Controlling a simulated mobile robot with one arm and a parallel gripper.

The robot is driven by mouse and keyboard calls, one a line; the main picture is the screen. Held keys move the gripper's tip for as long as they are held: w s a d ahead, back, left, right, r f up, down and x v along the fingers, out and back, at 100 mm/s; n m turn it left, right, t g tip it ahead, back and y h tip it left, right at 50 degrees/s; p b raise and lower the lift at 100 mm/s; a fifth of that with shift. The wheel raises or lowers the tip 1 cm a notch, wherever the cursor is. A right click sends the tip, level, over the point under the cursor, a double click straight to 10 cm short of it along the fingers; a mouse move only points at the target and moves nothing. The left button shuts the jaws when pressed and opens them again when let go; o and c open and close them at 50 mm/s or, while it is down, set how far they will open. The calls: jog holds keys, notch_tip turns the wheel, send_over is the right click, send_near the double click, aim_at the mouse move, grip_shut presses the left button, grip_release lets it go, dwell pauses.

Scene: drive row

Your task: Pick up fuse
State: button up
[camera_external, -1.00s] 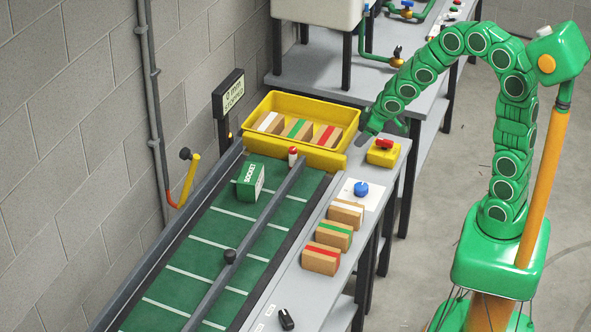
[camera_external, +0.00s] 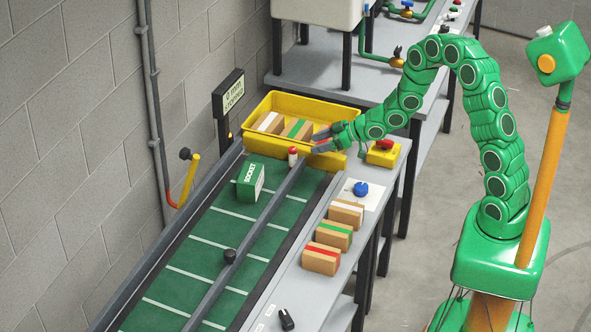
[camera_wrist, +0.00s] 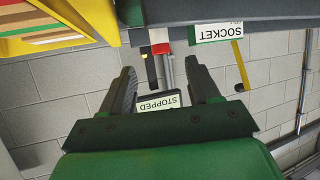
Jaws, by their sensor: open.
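A small upright cylinder (camera_external: 292,157), white with a red top, stands at the far end of the green belt, just in front of the yellow bin; I take it for the fuse. It also shows upside down in the wrist view (camera_wrist: 158,36), beyond and between my fingertips. My green gripper (camera_external: 316,140) is open and empty, fingers pointing left, by the bin's front right corner. It is to the right of the cylinder and apart from it. In the wrist view my two dark fingers (camera_wrist: 162,70) stand wide apart.
The yellow bin (camera_external: 268,161) holds several striped boxes. A green SOCKET box (camera_external: 249,182) sits on the belt (camera_external: 215,228), beside a grey divider rail (camera_external: 262,243). Striped boxes (camera_external: 321,259) and a blue knob (camera_external: 361,188) line the right-hand ledge. A STOPPED sign (camera_external: 233,99) stands behind.

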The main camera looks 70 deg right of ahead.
aim_at(293, 159)
jog(key=shift+t, duration=0.3)
jog(key=shift+x, duration=4.15)
jog(key=shift+s+f, duration=0.15)
jog(key=shift+c, duration=0.2)
grip_shut()
